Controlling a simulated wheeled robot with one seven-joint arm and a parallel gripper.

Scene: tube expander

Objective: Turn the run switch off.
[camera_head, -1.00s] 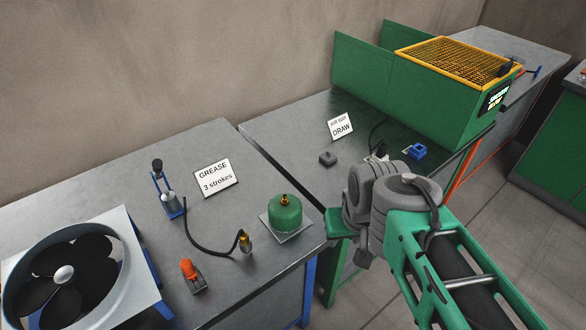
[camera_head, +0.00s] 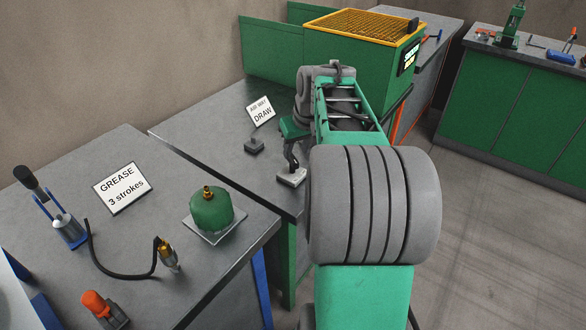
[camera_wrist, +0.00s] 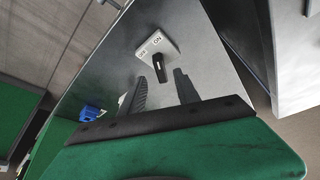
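The run switch (camera_wrist: 158,46) is a pale plate marked OFF and ON with a black lever (camera_wrist: 159,68), on the grey bench top. The plate also shows in the head view (camera_head: 292,178), just below the fingers. My gripper (camera_wrist: 160,75) is open above the switch, its two dark fingers apart. The lever shows in the gap between the fingertips in the wrist view, with no clear contact. I cannot tell which mark the lever points to. In the head view my gripper (camera_head: 291,158) is partly hidden by my arm.
A DRAW sign (camera_head: 262,113) and a small dark block (camera_head: 254,146) are left of the gripper. A green machine with a yellow grate (camera_head: 364,27) stands behind. A blue object (camera_wrist: 90,113) lies near the switch. The near bench holds a green canister (camera_head: 211,212) and a GREASE sign (camera_head: 122,188).

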